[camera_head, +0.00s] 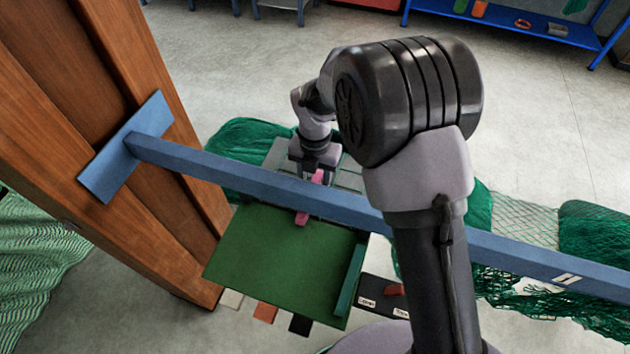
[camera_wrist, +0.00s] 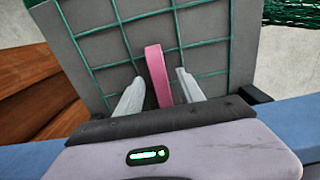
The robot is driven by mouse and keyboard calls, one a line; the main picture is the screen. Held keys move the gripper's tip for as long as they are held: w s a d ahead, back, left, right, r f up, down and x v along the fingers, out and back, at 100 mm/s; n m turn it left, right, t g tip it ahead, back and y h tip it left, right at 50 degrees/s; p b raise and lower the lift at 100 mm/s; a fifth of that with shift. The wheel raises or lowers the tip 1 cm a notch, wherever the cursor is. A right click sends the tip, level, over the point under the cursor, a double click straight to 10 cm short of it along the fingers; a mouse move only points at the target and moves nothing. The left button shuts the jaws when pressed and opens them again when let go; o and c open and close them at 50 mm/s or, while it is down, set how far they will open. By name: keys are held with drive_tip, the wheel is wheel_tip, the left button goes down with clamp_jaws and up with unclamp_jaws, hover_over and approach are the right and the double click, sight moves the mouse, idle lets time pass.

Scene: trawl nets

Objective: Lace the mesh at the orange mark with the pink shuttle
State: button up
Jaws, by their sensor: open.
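The pink shuttle (camera_wrist: 155,70) is a flat strip between the two pale fingers of my gripper (camera_wrist: 160,77). The fingers are open, with a gap on each side of it. Behind it is a grey panel with a green square mesh (camera_wrist: 205,58). In the head view my gripper (camera_head: 316,172) is behind the blue beam. Pink shows just above the beam (camera_head: 318,178) and below it (camera_head: 302,217), over a green board; the beam hides the part between. I cannot make out an orange mark on the mesh in either view.
The blue beam (camera_head: 250,178) runs across the head view from a wooden post (camera_head: 165,230). The green board (camera_head: 280,255) lies below it. Several coloured cards, one orange (camera_head: 265,312), lie near its front edge. Green nets (camera_head: 595,232) hang at the right.

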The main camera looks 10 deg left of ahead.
drive_tip(key=shift+f, duration=0.7)
drive_tip(key=shift+c, duration=0.4)
clamp_jaws()
drive_tip(key=shift+w+r+p, duration=0.1)
drive_tip(key=shift+w+p, duration=0.2)
drive_tip(key=shift+w, duration=0.15)
drive_tip(key=shift+w+d+p, duration=0.15)
drive_tip(key=shift+w+p, duration=0.45)
drive_tip(key=shift+w, duration=0.95)
drive_tip(key=shift+w+d+p, duration=0.15)
drive_tip(key=shift+w+p, duration=0.4)
drive_tip(key=shift+w, duration=0.95)
